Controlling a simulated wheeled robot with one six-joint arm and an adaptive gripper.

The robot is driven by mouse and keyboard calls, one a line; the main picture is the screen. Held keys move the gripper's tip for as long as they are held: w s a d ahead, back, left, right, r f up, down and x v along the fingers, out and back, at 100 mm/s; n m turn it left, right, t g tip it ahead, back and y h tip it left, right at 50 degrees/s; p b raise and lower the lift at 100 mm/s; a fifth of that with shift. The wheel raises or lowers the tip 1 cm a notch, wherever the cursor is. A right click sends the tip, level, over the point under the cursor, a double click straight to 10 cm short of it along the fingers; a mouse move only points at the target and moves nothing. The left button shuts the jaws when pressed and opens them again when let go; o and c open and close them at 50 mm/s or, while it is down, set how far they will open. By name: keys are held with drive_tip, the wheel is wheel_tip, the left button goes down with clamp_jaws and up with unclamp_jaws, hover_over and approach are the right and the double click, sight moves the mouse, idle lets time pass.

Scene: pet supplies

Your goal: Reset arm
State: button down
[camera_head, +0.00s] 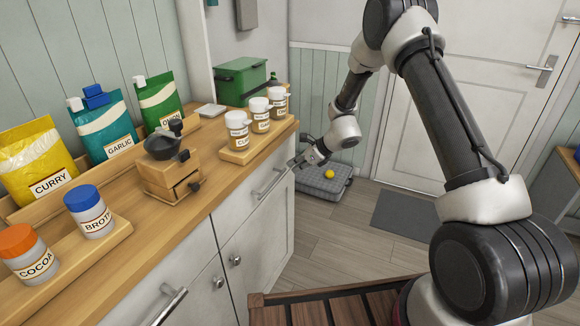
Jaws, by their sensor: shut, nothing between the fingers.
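My gripper (297,162) is at the end of my raised and folded arm, just off the front right edge of the counter. It is shut and empty. It is small in the head view, and it shows in front of the cabinet's right end, near the handle (270,183). It looks close to the cabinet, but I cannot tell whether it touches.
The wooden counter (185,222) holds pouches, a grinder (168,172), a tray of jars (252,149), a cocoa jar (25,255), a broth jar (90,212) and a green box (240,80). A grey case (322,183) lies on the floor. The floor ahead is partly free.

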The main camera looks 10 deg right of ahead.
drive_tip(key=f+v, duration=0.1)
drive_tip(key=v, duration=0.9)
drive_tip(key=s+d+r+n+g, duration=0.1)
drive_tip(key=s+d+n+g, duration=0.1)
drive_tip(key=s+n, duration=0.45)
drive_tip(key=s+d+r+n+g, duration=0.1)
drive_tip(key=s+d+n+g, duration=0.15)
drive_tip(key=s+n, duration=0.35)
drive_tip(key=s+d+r+n+t+h, duration=0.1)
drive_tip(key=s+d+r+n, duration=0.3)
drive_tip(key=s+r, duration=0.4)
drive_tip(key=s+d+r+n+t+h, duration=0.1)
drive_tip(key=s+d+r+n+h, duration=0.3)
drive_tip(key=s+r, duration=0.4)
drive_tip(key=s+d+r+n+t+h, duration=0.1)
drive_tip(key=s+d+r+n, duration=0.3)
drive_tip(key=s+r, duration=0.4)
drive_tip(key=s+d+h, duration=0.1)
drive_tip(key=s, duration=0.2)
drive_tip(key=shift+r+t, duration=0.35)
drive_tip(key=shift+r, duration=0.05)
drive_tip(key=shift+d, duration=0.1)
